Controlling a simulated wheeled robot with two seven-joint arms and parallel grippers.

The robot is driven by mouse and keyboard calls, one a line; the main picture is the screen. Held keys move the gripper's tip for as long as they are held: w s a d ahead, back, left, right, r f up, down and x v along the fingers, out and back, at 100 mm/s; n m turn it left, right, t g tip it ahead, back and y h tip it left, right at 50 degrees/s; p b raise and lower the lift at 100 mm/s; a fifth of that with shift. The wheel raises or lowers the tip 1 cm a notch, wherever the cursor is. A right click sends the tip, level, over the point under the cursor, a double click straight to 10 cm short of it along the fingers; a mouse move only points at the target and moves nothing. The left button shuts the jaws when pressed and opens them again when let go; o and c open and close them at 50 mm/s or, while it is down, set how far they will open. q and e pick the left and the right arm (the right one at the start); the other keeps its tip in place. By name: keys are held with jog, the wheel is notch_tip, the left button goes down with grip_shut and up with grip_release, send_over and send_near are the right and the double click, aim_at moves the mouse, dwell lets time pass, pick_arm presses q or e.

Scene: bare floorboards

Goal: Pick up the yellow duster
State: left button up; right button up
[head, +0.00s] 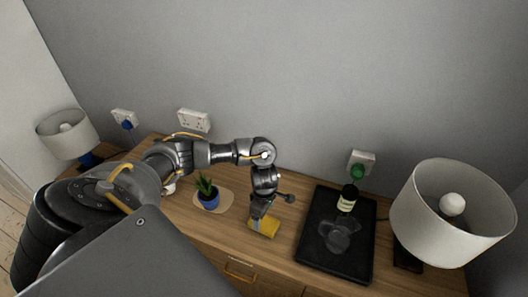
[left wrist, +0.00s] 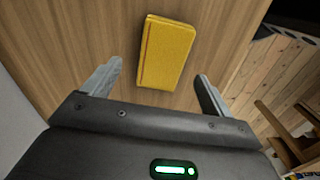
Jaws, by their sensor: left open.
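The yellow duster (head: 264,228) lies folded on the wooden sideboard top, near its front edge. In the left wrist view the duster (left wrist: 166,53) is a flat yellow rectangle, slightly tilted, lying ahead of and between my finger tips. My left gripper (head: 257,217) points down over the duster's left part and hides some of it in the head view. In the left wrist view my left gripper (left wrist: 160,72) is open, with its two fingers apart and nothing between them. My right gripper is not in either view.
A potted plant (head: 208,197) on a mat stands left of the duster. A black tray (head: 310,262) with a bottle (head: 348,198) and glasses lies to the right. A white-shaded lamp (head: 420,215) stands farther right, another lamp (head: 68,135) far left. The wall is behind.

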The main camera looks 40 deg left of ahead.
aim_at(264, 222)
pick_arm(q)
jog(key=shift+s+f, duration=0.1)
jog(key=shift+f, duration=0.05)
notch_tip(264, 222, down, 4)
jog(key=shift+s+d+f+p, duration=0.1)
jog(key=shift+p, duration=0.6)
jog(key=shift+f, duration=0.3)
jog(key=shift+c, duration=0.3)
jog(key=c, duration=1)
jog(key=shift+r, duration=0.15)
